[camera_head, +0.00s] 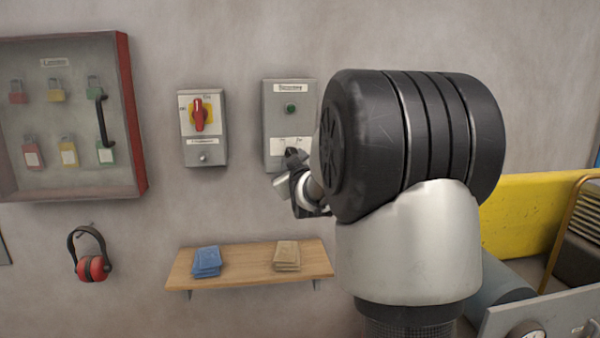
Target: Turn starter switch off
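The starter box (288,109) is a grey panel on the wall, with a label at its top, a green round button or lamp below that, and a white plate lower down. A dark switch knob (291,152) shows in part at the lower plate; its position is hard to make out. My gripper (293,176) is at the lower part of this box, close to the knob. My own arm hides most of the gripper and the box's right edge. I cannot tell whether the fingers touch the knob or are open.
An isolator box (203,153) with a red handle on yellow is left of the starter. A lockout cabinet (124,100) with several padlocks hangs far left. Red ear defenders (95,268) hang below it. A wooden shelf (240,278) holds blue and tan packs. Yellow machinery (520,205) stands right.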

